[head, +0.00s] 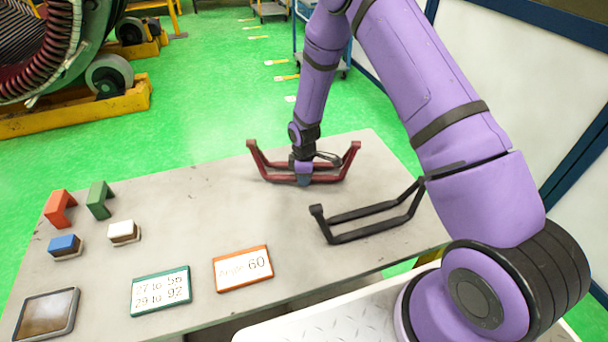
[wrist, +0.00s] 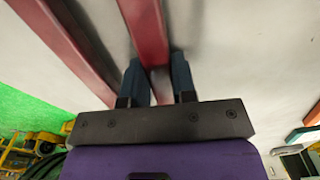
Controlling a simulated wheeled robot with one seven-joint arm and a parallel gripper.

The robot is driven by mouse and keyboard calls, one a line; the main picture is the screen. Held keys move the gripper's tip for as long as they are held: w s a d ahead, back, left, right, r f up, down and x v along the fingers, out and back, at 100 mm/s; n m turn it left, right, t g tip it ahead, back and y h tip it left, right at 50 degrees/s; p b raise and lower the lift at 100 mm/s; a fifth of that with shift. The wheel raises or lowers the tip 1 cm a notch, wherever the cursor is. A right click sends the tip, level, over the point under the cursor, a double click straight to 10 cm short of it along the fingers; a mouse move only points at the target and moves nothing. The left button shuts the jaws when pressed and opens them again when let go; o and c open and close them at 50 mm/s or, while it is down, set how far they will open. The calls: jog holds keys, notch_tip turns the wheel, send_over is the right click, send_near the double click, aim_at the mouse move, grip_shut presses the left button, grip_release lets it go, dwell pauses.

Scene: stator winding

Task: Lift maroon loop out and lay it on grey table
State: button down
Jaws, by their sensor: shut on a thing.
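The maroon loop (head: 335,172) is at the far part of the grey table (head: 215,190), its two ends angled upward. My gripper (head: 303,178) points down at the near long side of the loop, with its fingers on either side of that bar. In the wrist view my gripper (wrist: 158,75) is shut on one bar of the maroon loop (wrist: 146,30), and the other bar runs to its left. The loop looks to be at table level; I cannot tell if it touches the table.
A black loop (head: 365,212) lies to the right. Red (head: 59,207) and green (head: 98,198) brackets, blue (head: 65,245) and white (head: 123,231) blocks, two signs (head: 160,291) (head: 243,268) and a tablet (head: 46,314) occupy the left and front. The table's middle is clear. A large stator (head: 50,50) stands back left.

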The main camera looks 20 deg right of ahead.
jog(key=shift+f, duration=0.25)
jog(key=shift+s+f, duration=0.15)
jog(key=shift+f, duration=0.05)
dwell(0.4)
